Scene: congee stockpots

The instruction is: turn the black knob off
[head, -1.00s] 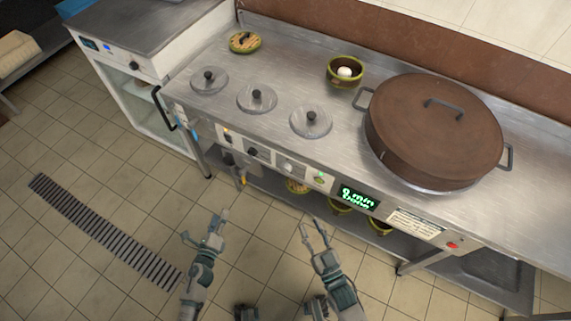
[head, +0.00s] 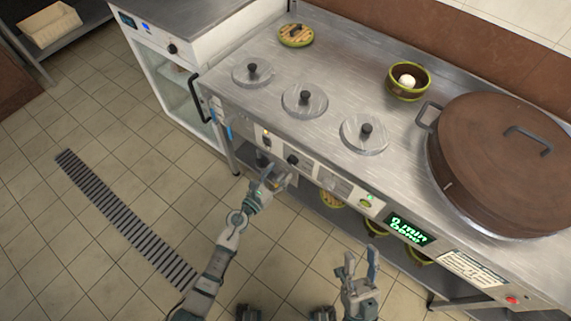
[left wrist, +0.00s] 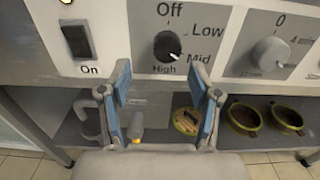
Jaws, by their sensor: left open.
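The black knob (head: 292,160) is on the white front panel of the steel counter. In the left wrist view the black knob (left wrist: 167,46) has Off, Low, Mid and High labels around it, and its white mark points down and right, between Mid and High. My left gripper (head: 270,178) is just in front of the panel, below and left of the knob. In the left wrist view my left gripper (left wrist: 163,82) is open and empty, its fingers apart below the knob and not around it. My right gripper (head: 361,258) is open and empty, away from the counter.
A black switch (left wrist: 77,41) marked On is left of the knob, and a grey timer knob (left wrist: 270,54) is right of it. A shelf with green-rimmed bowls (left wrist: 243,117) lies below. A large brown pot (head: 505,160) stands on the counter.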

